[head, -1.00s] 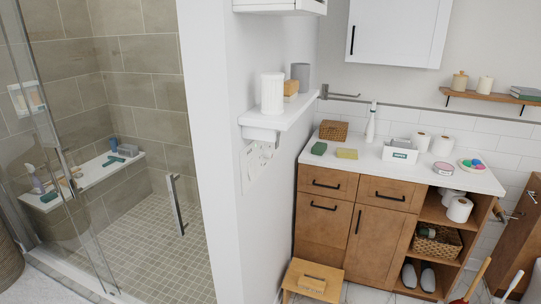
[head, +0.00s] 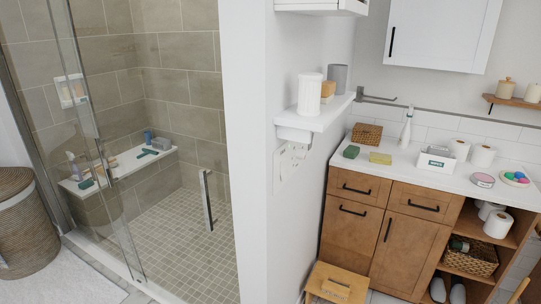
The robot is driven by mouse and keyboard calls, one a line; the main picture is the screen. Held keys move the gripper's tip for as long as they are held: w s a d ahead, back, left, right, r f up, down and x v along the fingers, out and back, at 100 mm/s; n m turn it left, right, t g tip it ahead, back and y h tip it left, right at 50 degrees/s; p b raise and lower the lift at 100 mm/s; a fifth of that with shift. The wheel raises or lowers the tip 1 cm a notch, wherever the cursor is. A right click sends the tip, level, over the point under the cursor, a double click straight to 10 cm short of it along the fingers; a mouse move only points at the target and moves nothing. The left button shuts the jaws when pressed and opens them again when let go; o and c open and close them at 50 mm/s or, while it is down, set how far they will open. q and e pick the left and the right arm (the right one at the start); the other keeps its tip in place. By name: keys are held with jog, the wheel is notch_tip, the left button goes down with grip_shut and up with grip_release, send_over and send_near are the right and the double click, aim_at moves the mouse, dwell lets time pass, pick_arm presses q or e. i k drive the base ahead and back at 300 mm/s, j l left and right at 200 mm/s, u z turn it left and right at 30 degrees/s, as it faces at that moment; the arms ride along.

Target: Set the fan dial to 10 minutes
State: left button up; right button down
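A pale wall plate (head: 290,162) with small dark markings is on the white end wall, below the small shelf. It is seen at a steep angle and is too small to tell whether it carries the fan dial or where any dial points. Neither of my grippers is in the head view.
The small white shelf (head: 308,124) juts out above the plate and holds a white ribbed canister (head: 310,94). A wooden stool (head: 336,282) stands on the floor below, beside the wooden vanity (head: 412,210). The glass shower (head: 95,150) is at left, near a wicker basket (head: 25,225).

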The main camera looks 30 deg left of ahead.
aim_at(301, 154)
jog(key=i+l+u, duration=0.2)
jog(key=u, duration=0.2)
jog(key=i+l+u, duration=0.15)
jog(key=l+u, duration=0.2)
jog(key=l, duration=0.15)
jog(key=i+l+u, duration=0.15)
jog(key=l+u, duration=0.25)
